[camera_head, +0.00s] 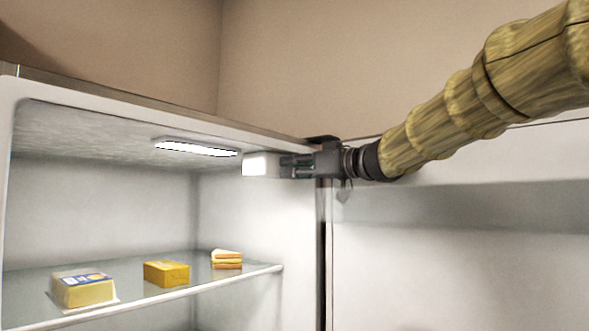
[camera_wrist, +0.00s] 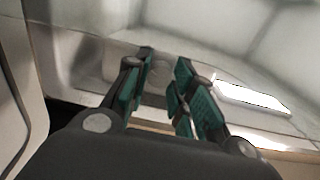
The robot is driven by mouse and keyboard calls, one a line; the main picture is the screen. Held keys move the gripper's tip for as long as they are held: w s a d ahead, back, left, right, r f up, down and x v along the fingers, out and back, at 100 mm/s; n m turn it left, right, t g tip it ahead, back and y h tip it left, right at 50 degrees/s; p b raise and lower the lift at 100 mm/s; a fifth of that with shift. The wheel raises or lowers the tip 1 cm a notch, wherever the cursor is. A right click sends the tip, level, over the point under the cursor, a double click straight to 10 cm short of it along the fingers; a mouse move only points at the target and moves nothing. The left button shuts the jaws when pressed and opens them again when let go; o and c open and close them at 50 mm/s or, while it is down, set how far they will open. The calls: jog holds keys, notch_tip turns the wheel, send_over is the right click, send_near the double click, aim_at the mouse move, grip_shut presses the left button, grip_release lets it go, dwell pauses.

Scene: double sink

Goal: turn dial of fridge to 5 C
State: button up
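The fridge (camera_head: 110,107) stands open, and I see into its upper compartment. A pale housing (camera_head: 262,165) sits under its ceiling, right of the lamp. In the wrist view a faint round shape, apparently the dial (camera_wrist: 159,73), shows just beyond and between my fingertips. Its marks and setting are too small to read. My gripper (camera_head: 287,166) reaches in from the right at the housing. In the wrist view its teal-padded fingers (camera_wrist: 165,62) are apart with a gap between them. I cannot tell whether they touch the dial.
A lit lamp (camera_head: 197,147) is on the fridge ceiling; it also shows in the wrist view (camera_wrist: 252,97). Below, a glass shelf (camera_head: 210,287) holds a butter pack (camera_head: 83,290), a yellow box (camera_head: 167,273) and a sandwich (camera_head: 227,260). The open door (camera_head: 450,265) is at right, below my arm.

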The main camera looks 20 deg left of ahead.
jog(key=shift+n, duration=1.5)
jog(key=o, duration=1)
jog(key=shift+o, duration=0.2)
jog(key=v, duration=1.2)
jog(key=shift+w+p, duration=0.1)
jog(key=shift+p, duration=0.2)
